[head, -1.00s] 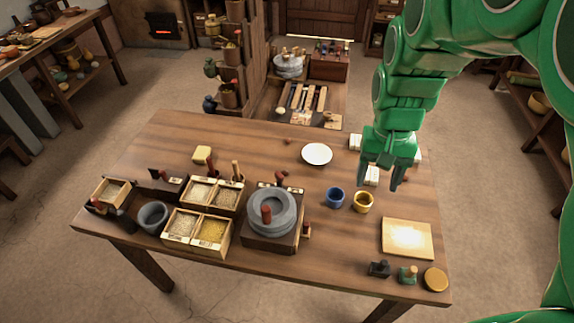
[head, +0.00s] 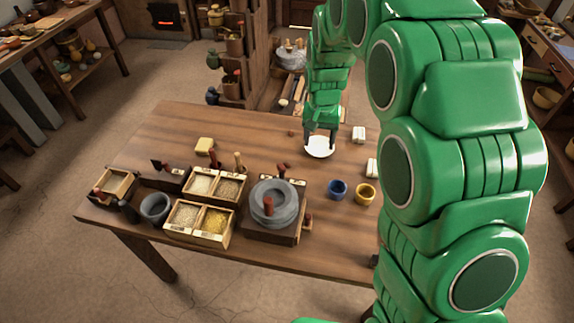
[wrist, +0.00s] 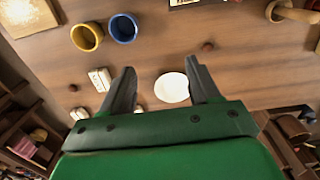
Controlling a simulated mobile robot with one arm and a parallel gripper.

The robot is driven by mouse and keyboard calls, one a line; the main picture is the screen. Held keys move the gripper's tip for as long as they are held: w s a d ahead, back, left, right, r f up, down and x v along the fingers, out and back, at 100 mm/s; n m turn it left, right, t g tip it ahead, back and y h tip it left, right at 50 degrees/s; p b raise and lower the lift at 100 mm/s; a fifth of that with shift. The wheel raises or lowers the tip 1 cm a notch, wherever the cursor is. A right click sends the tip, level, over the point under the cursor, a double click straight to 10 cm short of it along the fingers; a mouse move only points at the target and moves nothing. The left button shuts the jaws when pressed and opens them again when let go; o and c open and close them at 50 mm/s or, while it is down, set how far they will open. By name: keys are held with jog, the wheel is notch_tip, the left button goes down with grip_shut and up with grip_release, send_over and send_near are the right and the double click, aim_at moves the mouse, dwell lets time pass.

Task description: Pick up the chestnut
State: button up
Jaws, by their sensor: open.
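A small round brown thing, which looks like the chestnut (head: 291,132), lies on the far part of the wooden table, just left of a white plate (head: 319,148). My gripper (head: 319,141) is open and empty above the plate, to the right of the chestnut. In the wrist view my gripper (wrist: 163,75) has its fingers spread, with the plate (wrist: 172,88) showing between them.
A blue cup (head: 338,189), a yellow cup (head: 365,194) and a pale block (head: 359,134) stand near the plate. A stone quern (head: 273,203) and grain boxes (head: 198,222) fill the near left. The table's far left is mostly clear. My arm hides the table's right side.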

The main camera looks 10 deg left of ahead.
send_near(287, 164)
jog(key=shift+d+f, duration=0.3)
jog(key=shift+d, duration=0.15)
jog(key=shift+w+a+f, duration=0.1)
jog(key=shift+a+f, duration=0.1)
jog(key=shift+f, duration=1.8)
jog(key=shift+a+f, duration=0.2)
jog(key=shift+f, duration=1.85)
grip_shut()
